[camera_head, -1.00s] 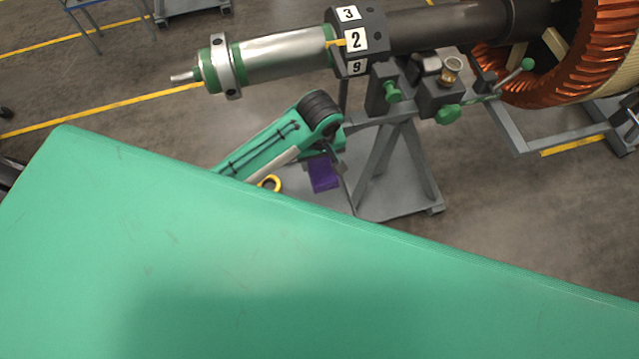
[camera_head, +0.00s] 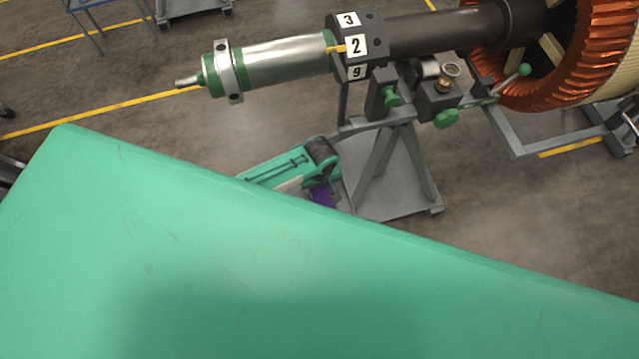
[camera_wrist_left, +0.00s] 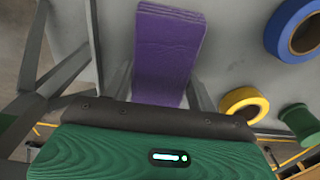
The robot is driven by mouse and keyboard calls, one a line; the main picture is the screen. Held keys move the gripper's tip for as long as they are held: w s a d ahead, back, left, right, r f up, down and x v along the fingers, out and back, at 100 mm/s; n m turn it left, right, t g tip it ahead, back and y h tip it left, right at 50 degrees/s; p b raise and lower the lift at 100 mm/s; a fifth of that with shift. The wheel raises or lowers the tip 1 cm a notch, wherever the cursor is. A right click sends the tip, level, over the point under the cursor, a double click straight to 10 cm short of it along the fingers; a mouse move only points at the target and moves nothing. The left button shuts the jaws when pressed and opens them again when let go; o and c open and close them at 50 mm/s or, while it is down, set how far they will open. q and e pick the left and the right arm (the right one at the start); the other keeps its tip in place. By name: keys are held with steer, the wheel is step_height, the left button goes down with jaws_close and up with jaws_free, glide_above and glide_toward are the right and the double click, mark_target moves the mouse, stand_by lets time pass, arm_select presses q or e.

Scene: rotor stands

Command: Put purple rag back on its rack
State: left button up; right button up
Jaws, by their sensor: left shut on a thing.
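The purple rag (camera_head: 322,197) shows as a small patch just past the green table's far edge in the head view, mostly hidden by my left arm and that edge. In the left wrist view the purple rag (camera_wrist_left: 168,50) is a folded strip in front of a grey panel, its near end hidden behind the dark bar of my gripper (camera_wrist_left: 165,113). My left gripper (camera_head: 323,182) is shut on the rag; its fingertips are not clearly visible. I cannot tell which part is the rag's rack. My right gripper is not in view.
The green table (camera_head: 250,260) fills the foreground. Beyond it stands a grey rotor stand (camera_head: 395,185) with a metal shaft (camera_head: 285,60) above. Blue tape (camera_wrist_left: 293,30), yellow tape (camera_wrist_left: 245,103) and a green spool (camera_wrist_left: 301,122) are by the grey panel (camera_wrist_left: 235,60).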

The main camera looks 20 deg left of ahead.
arm_select(q)
steer(key=shift+f, duration=0.1)
steer(key=o, duration=0.9)
steer(key=shift+o, duration=0.2)
step_height(320, 180, up, 12)
steer(key=b, duration=0.1)
stand_by(0.3)
